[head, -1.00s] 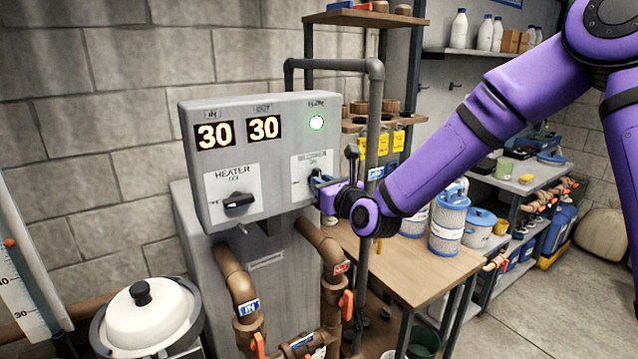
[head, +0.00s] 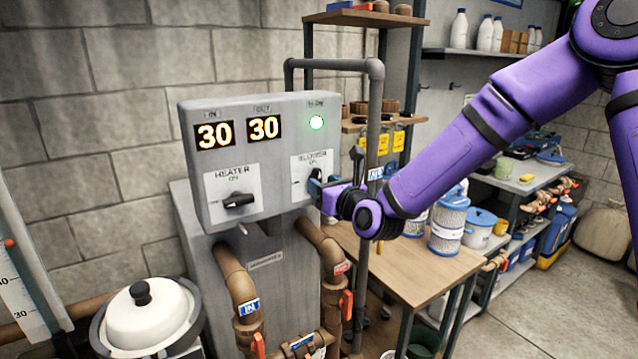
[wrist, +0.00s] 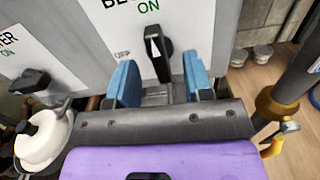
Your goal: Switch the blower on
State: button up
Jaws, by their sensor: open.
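The grey control box (head: 255,185) carries a heater knob (head: 238,200) and a blower panel (head: 313,163). The black blower knob (wrist: 158,55) shows in the wrist view with its white-marked end up, leaning slightly left, close to the ON direction; the OFF label (wrist: 123,54) is to its left. My gripper (wrist: 160,70) is open, its blue fingers spread left and right of the knob's lower part, with a gap on both sides. In the head view my gripper (head: 317,187) is in front of the blower panel and partly hides the knob.
Brown pipes (head: 238,280) with orange valve handles run below the box. A grey upright pipe (head: 374,120) stands just right of the box, close to my wrist. A wooden table (head: 420,265) is behind. A white-lidded pot (head: 147,315) stands at lower left.

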jog(key=v, duration=0.6)
jog(key=shift+s+d, duration=0.1)
jog(key=shift+d, duration=0.05)
jog(key=s+d+r+n+g+h, duration=0.2)
jog(key=s+d+n+g+h, duration=0.15)
jog(key=d+n, duration=0.45)
jog(key=s+d+r+n+g+h, duration=0.2)
jog(key=s+d+n+h, duration=0.3)
jog(key=n, duration=0.5)
jog(key=s+d+r+n+g, duration=0.1)
jog(key=s+d+r+n, duration=0.1)
jog(key=s, duration=0.5)
jog(key=s+d+r+n+g+h, duration=0.1)
jog(key=s+d+r+n, duration=0.1)
jog(key=s+d+n, duration=0.3)
jog(key=s+d+r+n+g, duration=0.2)
jog(key=s+d+n, duration=0.2)
jog(key=s+d, duration=0.3)
jog(key=s, duration=0.3)
jog(key=shift+s, duration=0.35)
jog(key=shift+d+r+h, duration=0.1)
jog(key=shift+h, duration=0.15)
